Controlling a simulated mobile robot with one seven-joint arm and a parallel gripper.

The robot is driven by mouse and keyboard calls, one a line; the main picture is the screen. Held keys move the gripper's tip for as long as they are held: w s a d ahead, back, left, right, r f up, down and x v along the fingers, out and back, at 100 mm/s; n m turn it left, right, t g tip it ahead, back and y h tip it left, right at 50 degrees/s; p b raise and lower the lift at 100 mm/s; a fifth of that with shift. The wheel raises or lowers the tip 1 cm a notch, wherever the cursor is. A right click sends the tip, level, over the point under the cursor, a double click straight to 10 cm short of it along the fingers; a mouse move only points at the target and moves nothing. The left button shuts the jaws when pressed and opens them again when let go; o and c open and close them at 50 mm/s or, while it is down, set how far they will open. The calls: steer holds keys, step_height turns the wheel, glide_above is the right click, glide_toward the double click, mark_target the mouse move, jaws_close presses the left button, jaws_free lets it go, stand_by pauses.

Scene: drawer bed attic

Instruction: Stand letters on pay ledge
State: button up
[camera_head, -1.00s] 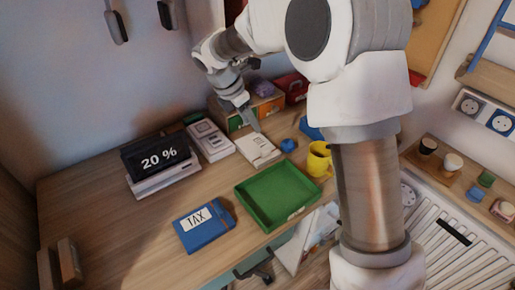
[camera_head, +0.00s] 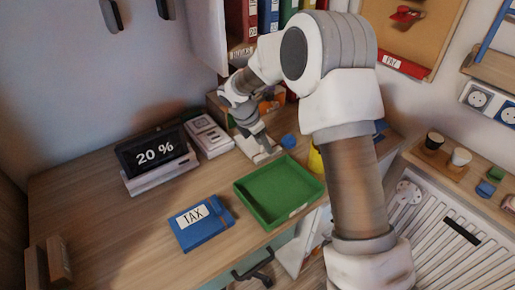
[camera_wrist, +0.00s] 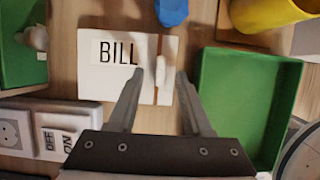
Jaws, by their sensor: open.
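A white packet labelled BILL lies flat on the desk; it shows in the wrist view (camera_wrist: 104,72) and, partly behind my gripper, in the head view (camera_head: 250,151). A brown strip crosses its right part. My gripper (camera_wrist: 160,76) is open, with its two fingertips over the right part of the packet and nothing held; it also shows in the head view (camera_head: 263,147). I cannot tell whether the fingers touch the packet. A blue folder labelled TAX (camera_head: 201,222) lies flat at the desk's front. A red strip marked PAY (camera_head: 403,67) runs along the cork board's lower edge.
A green tray (camera_head: 245,195) sits right of the TAX folder. A 20 % display (camera_head: 155,152), a white switch box (camera_head: 208,136), a blue knob-like object (camera_head: 289,141) and a yellow mug (camera_head: 315,160) stand nearby.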

steer(key=shift+w+d+f, duration=0.1)
steer(key=shift+d+f, duration=0.05)
steer(key=shift+f, duration=0.3)
jaws_close()
steer(key=shift+r, duration=0.1)
step_height(320, 180, up, 10)
steer(key=p, duration=0.3)
